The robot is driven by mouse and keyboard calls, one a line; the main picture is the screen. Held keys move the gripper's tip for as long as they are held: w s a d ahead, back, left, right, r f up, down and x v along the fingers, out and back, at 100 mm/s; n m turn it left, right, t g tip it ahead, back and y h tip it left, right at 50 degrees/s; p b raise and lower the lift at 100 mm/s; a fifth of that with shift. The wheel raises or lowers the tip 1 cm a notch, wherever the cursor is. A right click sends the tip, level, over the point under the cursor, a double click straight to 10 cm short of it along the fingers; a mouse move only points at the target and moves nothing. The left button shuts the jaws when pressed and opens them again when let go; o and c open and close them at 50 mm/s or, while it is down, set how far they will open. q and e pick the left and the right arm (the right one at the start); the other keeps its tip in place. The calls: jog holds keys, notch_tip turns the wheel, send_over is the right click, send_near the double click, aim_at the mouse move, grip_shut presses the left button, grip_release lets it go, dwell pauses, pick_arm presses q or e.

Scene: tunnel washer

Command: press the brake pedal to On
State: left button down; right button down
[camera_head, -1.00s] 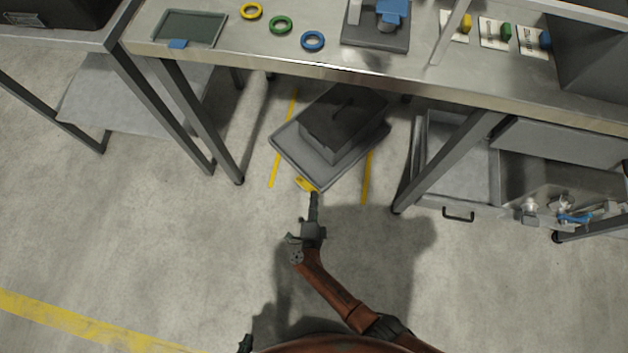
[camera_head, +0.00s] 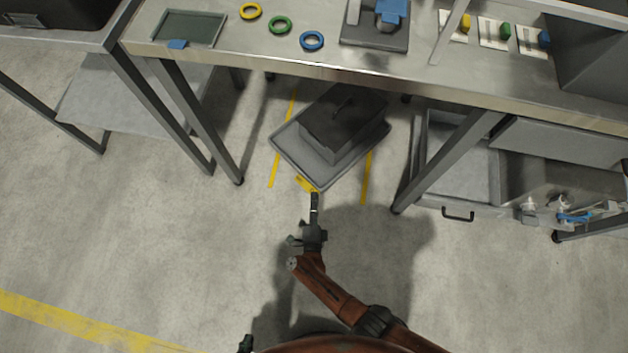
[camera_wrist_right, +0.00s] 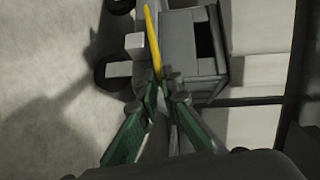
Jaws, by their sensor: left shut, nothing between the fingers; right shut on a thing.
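The yellow brake pedal (camera_head: 305,184) sticks out from the near edge of a grey wheeled dolly (camera_head: 288,156) on the floor under the bench. My right gripper (camera_head: 314,197) is at the pedal's right end, with its fingers shut. In the right wrist view the pedal is a thin yellow bar (camera_wrist_right: 153,40) running down to the closed fingertips (camera_wrist_right: 167,92), which hold its lower end. Whether the pedal is up or down I cannot tell. A small dark tip at the bottom edge seems to be my left gripper (camera_head: 245,343), shut and away from the dolly.
A dark box (camera_head: 340,128) rests on the dolly, between yellow floor lines. The steel bench (camera_head: 300,64) stands above, with a leg on each side. An open drawer (camera_head: 465,168) is at the right. The floor in front is clear.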

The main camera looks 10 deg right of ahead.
jog(key=shift+s+f, duration=0.1)
jog(key=c, duration=2.1)
grip_release()
jog(key=shift+r+g, duration=0.2)
jog(key=shift+g, duration=0.1)
